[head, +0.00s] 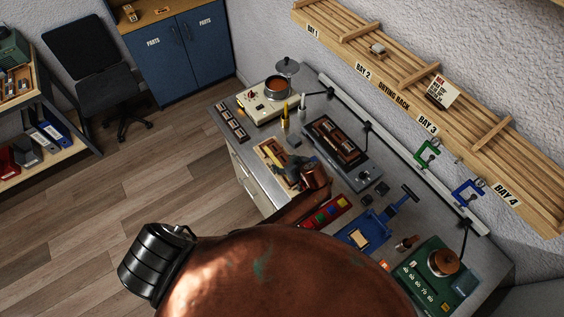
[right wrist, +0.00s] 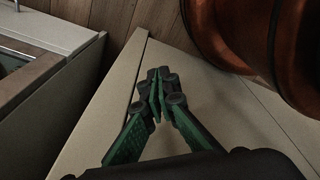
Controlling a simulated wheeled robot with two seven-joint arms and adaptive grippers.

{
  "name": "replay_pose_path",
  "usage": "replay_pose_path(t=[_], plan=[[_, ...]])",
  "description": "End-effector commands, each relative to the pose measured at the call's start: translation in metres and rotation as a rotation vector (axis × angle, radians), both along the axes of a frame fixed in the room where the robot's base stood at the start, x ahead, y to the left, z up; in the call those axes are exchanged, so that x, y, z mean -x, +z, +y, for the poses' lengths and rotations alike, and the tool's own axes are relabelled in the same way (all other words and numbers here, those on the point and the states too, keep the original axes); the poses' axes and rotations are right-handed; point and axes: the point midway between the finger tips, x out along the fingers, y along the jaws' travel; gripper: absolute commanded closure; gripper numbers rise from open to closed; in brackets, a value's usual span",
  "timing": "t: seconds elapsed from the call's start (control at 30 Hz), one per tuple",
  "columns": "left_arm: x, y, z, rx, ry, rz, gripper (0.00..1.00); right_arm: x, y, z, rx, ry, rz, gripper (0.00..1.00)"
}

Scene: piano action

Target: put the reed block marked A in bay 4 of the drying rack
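The drying rack (head: 455,115) runs along the wall with bays labelled 1 to 4; bay 4 (head: 520,172) at its right end looks empty. A small pale block (head: 377,49) sits in bay 2. I cannot read a mark A on any block. My left gripper (head: 284,172) is over the bench beside a pale wooden board (head: 268,152); its fingers are small and partly hidden, so its opening is unclear. My right gripper (right wrist: 158,88) has its green-backed fingers together at the tips, with nothing visible between them, above a pale cabinet surface.
The bench holds a dark tray of brown blocks (head: 335,140), a hot-pot unit (head: 268,98), a blue fixture (head: 365,232) and a green machine (head: 435,270). Green (head: 427,153) and blue (head: 467,192) clamps sit below the rack.

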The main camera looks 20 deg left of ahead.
Motion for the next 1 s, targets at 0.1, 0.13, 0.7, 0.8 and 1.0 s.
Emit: replay_pose_path(t=[0.1,0.13,0.7,0.8,1.0], plan=[[0.000,0.000,-0.001,0.000,-0.001,0.000,0.57,-0.001,0.000,0.000,0.000,0.001,-0.001,1.00],[-0.001,0.000,-0.001,0.000,-0.001,0.000,0.59,-0.002,0.000,0.000,0.000,0.001,-0.002,1.00],[-0.002,0.001,-0.002,-0.001,-0.004,-0.002,0.90,-0.002,0.000,-0.005,0.005,0.003,-0.003,1.00],[-0.002,0.006,-0.003,0.000,-0.004,-0.004,0.90,-0.002,0.000,-0.005,0.005,0.003,-0.003,1.00],[-0.003,0.037,-0.004,0.003,-0.004,-0.007,0.90,-0.002,-0.005,-0.005,0.005,0.003,-0.002,1.00]])
